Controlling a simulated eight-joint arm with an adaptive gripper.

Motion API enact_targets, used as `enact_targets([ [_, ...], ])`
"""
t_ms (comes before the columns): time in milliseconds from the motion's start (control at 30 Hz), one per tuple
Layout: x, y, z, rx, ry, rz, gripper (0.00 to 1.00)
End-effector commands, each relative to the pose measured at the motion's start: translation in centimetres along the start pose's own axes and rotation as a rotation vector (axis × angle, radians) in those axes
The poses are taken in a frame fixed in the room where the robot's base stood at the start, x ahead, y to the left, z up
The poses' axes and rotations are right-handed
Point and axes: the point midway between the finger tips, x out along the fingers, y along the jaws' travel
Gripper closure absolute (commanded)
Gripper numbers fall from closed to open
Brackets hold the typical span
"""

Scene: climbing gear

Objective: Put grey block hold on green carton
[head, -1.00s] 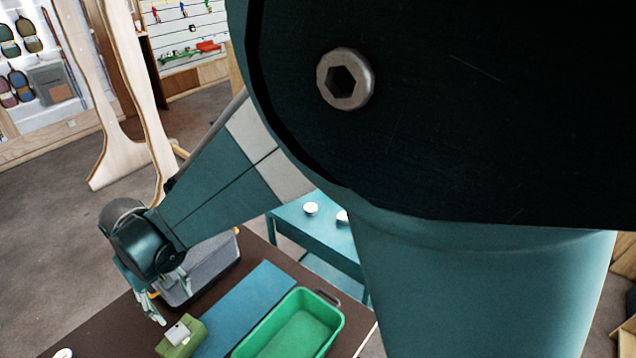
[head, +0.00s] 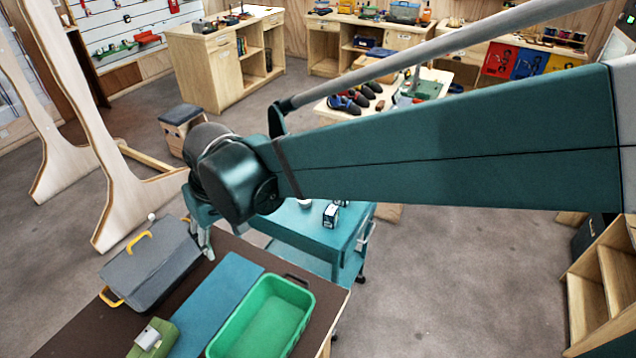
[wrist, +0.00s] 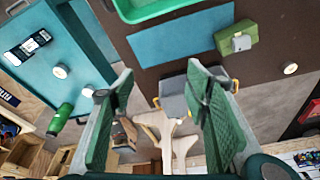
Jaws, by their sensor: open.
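The green carton (head: 163,346) is a small olive-green box at the front of the brown table. The grey block hold (head: 147,338) is a small pale grey block that rests on top of it. In the wrist view the carton (wrist: 230,48) and the hold (wrist: 241,42) show at the upper right.
A blue mat (head: 214,307) and an open green bin (head: 264,320) lie right of the carton. A grey case (head: 152,268) with yellow handles stands at the table's far left. A teal cart (head: 318,236) with small items stands behind the table.

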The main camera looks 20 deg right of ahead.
Motion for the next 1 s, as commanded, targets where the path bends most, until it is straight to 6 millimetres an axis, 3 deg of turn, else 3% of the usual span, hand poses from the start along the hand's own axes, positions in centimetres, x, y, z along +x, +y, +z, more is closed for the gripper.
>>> enact_targets([
  [100, -1.4, 2.7, 1.4, 0.039, 0.03, 0.011, 0.53],
  [400, -4.5, 8.4, 4.8, 0.127, 0.104, 0.041, 0.53],
  [1000, -8.7, 17.2, 13.5, 0.296, 0.252, 0.129, 0.53],
])
